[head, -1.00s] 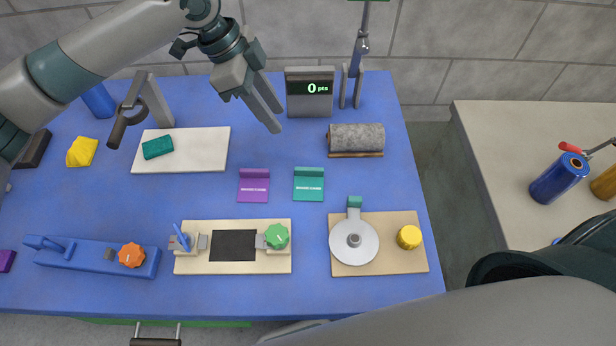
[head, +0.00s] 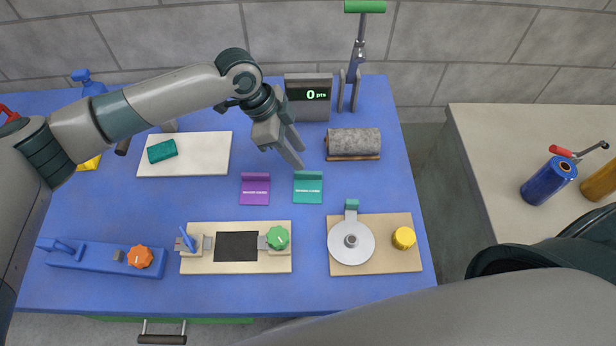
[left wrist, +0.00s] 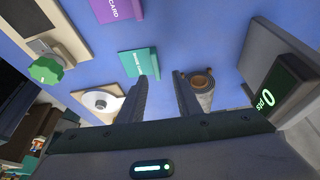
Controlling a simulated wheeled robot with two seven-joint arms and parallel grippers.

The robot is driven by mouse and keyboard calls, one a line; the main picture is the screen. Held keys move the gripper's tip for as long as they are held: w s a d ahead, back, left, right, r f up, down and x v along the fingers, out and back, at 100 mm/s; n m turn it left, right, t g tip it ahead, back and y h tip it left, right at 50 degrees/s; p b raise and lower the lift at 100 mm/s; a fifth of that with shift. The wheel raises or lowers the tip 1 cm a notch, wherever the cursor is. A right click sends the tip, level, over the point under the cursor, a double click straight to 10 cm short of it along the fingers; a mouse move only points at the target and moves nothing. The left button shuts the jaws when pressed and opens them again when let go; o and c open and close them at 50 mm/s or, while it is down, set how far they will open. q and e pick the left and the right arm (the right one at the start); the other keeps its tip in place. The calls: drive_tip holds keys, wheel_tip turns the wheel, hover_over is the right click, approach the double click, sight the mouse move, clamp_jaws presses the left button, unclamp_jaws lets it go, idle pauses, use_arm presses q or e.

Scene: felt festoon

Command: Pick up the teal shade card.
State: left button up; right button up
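The teal shade card (head: 308,190) lies on the blue table, with a raised tab along its back edge. It also shows in the left wrist view (left wrist: 138,62), just beyond the left finger's tip. My left gripper (head: 300,157) is above the table behind the card, pointing down toward it. In the left wrist view its fingers (left wrist: 161,76) are apart with nothing held between them. My right gripper does not show.
A purple card (head: 255,190) lies just left of the teal one. In front are a cream board with a green knob (head: 277,238) and a board with a round disc (head: 351,242).

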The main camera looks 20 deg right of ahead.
sight(308, 172)
use_arm(q)
drive_tip(key=shift+d+f, duration=0.2)
drive_tip(key=shift+f, duration=0.2)
drive_tip(key=shift+s+d+f+p, duration=0.1)
drive_tip(key=shift+s+f+p, duration=0.25)
drive_tip(key=shift+p, duration=0.2)
drive_tip(key=p+x, duration=0.2)
drive_tip(key=x, duration=0.2)
drive_tip(key=shift+s, duration=0.15)
drive_tip(key=shift+f, duration=0.25)
clamp_jaws()
